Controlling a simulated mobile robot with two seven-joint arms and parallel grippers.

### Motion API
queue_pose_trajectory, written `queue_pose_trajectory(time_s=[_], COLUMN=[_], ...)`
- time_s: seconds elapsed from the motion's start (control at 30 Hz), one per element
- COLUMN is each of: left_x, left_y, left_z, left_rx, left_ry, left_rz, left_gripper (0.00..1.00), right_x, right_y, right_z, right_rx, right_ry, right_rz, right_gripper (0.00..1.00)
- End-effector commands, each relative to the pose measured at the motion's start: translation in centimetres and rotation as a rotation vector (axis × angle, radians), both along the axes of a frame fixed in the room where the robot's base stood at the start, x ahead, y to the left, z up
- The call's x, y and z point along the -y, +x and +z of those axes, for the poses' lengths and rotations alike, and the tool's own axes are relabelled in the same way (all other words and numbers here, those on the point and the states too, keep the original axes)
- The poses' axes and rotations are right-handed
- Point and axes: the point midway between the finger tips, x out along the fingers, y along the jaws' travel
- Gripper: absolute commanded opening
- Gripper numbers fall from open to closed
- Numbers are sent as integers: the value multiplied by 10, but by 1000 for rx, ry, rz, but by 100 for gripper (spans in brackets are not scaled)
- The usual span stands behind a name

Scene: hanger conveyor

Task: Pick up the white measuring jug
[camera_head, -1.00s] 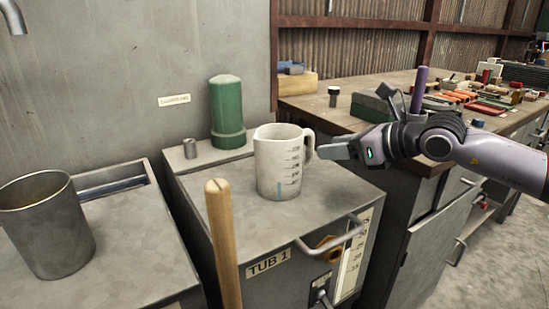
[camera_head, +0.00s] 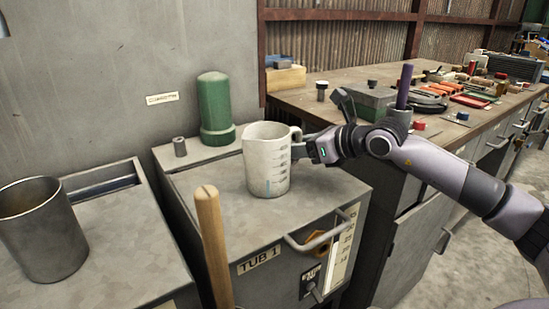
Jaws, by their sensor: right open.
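The white measuring jug (camera_head: 266,161) stands upright on top of the grey metal cabinet labelled TUB 1, with its handle to the right and dark graduation marks on its side. My right gripper (camera_head: 300,149) comes in from the right at the height of the jug's handle. Its fingers are at the handle and partly hidden by it. It is open, and I cannot tell whether it touches the handle. My left gripper does not show.
A wooden handle (camera_head: 213,245) rises in front. A metal beaker (camera_head: 43,232) stands at left. A workbench (camera_head: 300,94) with tools lies behind my right arm.

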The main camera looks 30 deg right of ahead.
Motion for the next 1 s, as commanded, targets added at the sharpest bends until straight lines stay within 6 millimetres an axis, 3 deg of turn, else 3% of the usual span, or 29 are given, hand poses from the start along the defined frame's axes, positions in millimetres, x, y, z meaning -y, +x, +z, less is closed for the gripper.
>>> queue_pose_trajectory(time_s=[0.3, 0.47, 0.83, 1.0], left_x=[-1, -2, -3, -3], left_y=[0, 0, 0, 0], left_z=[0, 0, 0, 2], left_rx=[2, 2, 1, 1], left_ry=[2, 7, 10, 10], left_rz=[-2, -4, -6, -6], left_gripper=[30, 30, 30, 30], right_x=[-2, -2, -2, -2], right_y=[3, 3, 3, 4], right_z=[-2, -1, 2, 13], right_rx=[0, 0, 5, 6], right_ry=[-1, -1, 1, 1], right_rz=[0, 0, 0, 0], right_gripper=[45, 0, 0, 0])
